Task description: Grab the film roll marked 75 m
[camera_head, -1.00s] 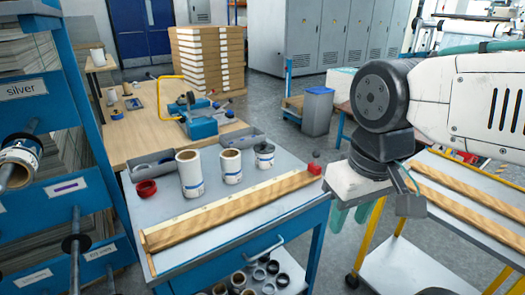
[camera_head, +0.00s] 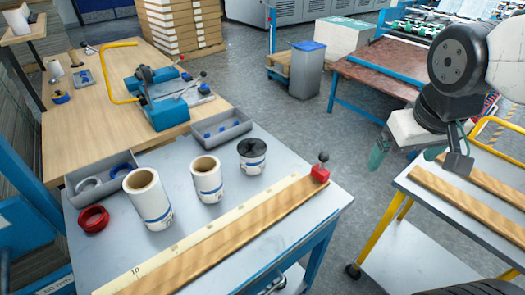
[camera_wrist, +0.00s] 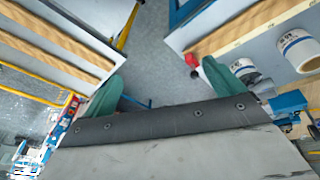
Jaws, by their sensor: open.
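Three film rolls stand upright on the grey-topped blue cart in the head view. They are a tall white roll (camera_head: 150,200) at left, a white roll (camera_head: 207,181) in the middle, and a shorter roll with a dark top (camera_head: 252,157) at right. Each has a blue band; the printed marks are too small to read. My gripper (camera_head: 405,158) is at the right, over the gap between the two carts, well apart from the rolls. In the wrist view its teal fingers (camera_wrist: 163,85) are spread and empty. A white roll (camera_wrist: 298,50) shows at the right edge there, its marking unclear.
A wooden strip with a ruler (camera_head: 215,235) and red stop (camera_head: 320,173) runs along the cart's front. Grey trays (camera_head: 221,133) and a red ring (camera_head: 93,219) lie near the rolls. Another cart with wooden strips (camera_head: 458,190) stands at right.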

